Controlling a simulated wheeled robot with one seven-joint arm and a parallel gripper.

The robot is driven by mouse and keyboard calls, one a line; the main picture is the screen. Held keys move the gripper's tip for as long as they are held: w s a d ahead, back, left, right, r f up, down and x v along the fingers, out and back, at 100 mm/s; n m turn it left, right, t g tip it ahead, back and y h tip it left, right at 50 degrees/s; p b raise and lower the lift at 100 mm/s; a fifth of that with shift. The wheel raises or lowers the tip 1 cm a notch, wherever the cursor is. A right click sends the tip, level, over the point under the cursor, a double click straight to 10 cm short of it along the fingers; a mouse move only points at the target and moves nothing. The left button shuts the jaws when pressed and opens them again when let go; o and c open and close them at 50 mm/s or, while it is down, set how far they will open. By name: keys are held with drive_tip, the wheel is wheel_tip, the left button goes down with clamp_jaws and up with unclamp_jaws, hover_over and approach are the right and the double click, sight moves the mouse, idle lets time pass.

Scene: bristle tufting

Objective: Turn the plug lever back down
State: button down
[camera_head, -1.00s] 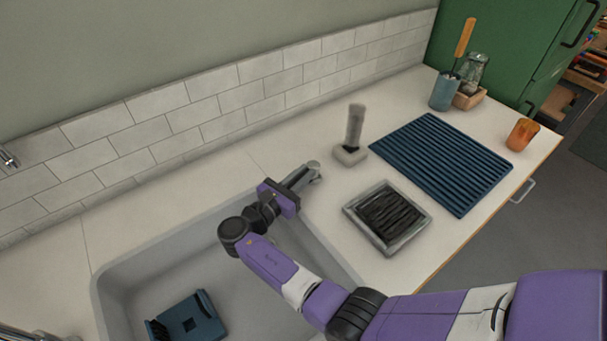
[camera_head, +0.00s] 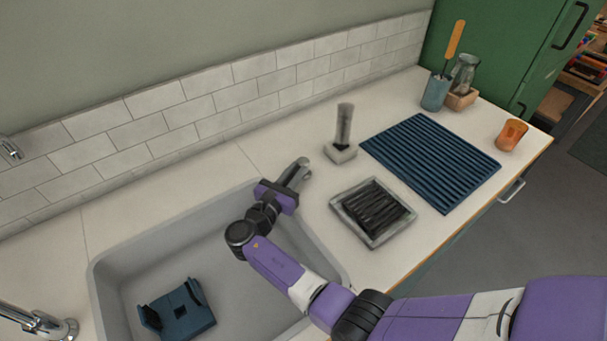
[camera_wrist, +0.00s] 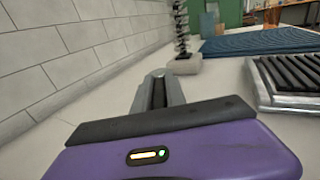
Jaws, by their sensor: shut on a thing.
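My gripper (camera_head: 300,168) is at the back right corner of the grey sink (camera_head: 105,270), low over the rim and counter. In the wrist view its two grey fingers (camera_wrist: 158,84) point away and are drawn together, with a dark narrow gap between them. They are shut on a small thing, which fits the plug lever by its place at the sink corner. The fingers hide nearly all of it, so its angle cannot be told. My purple arm covers part of the sink's right side.
An upright bristle brush in a pale block (camera_head: 341,152) stands just beyond my gripper. A framed black-ribbed tray (camera_head: 341,215) is to the right, with a blue ribbed mat (camera_head: 430,160) behind it. A blue holder (camera_head: 182,313) lies in the sink. The tiled wall (camera_head: 210,102) is close behind.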

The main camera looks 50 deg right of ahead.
drive_tip(key=t, duration=0.1)
drive_tip(key=n+t+p, duration=0.1)
drive_tip(key=s+p, duration=0.1)
drive_tip(key=shift+d+r+n+t+y, duration=0.1)
drive_tip(key=shift+r+n+t+y, duration=0.2)
drive_tip(key=shift+n+t, duration=0.1)
drive_tip(key=n+t, duration=0.1)
drive_tip(key=t+y+p, duration=0.1)
drive_tip(key=s+n+t+y, duration=0.1)
drive_tip(key=shift+d+f+n+t+p, duration=0.2)
drive_tip(key=shift+f+n+t+p, duration=0.1)
drive_tip(key=shift+f+p, duration=0.1)
drive_tip(key=shift+s+d+f+n+t+y+b, duration=0.15)
drive_tip(key=shift+n+t+y+b, duration=0.15)
drive_tip(key=shift+n+t+y, duration=0.25)
drive_tip(key=shift+s+d+r+n+t+y+b, duration=0.1)
drive_tip(key=shift+n+t+y+b, duration=0.3)
drive_tip(key=shift+t, duration=0.25)
drive_tip(key=shift+d+n+t+y+b, duration=0.15)
drive_tip(key=shift+n+t+y+b, duration=0.5)
drive_tip(key=shift+n+t+y, duration=0.25)
drive_tip(key=c, duration=1.4)
unclamp_jaws()
drive_tip(key=shift+o, duration=0.2)
drive_tip(key=shift+s, duration=0.1)
